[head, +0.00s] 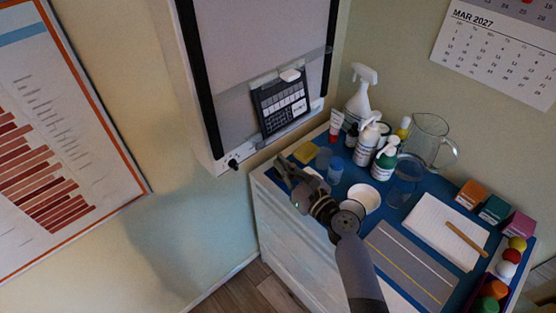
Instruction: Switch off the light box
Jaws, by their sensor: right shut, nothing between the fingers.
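The light box (258,55) is a white-framed panel with black side strips on the wall at the upper middle. Its panel looks dull grey, with no bright glow. A small dark knob or switch (233,163) sits at the lower left of its bottom edge; its setting is too small to read. My right gripper (283,172) is shut and empty. It appears over the left corner of the blue-topped cabinet, to the right of and slightly below the switch, apart from it in the picture. My left gripper is not in view.
A dark keypad-like card (282,102) rests against the panel. The blue cabinet top (408,212) holds a yellow sponge (308,151), bottles, a white bowl (364,198), a glass jug (428,138), a notepad (440,232) and small boxes.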

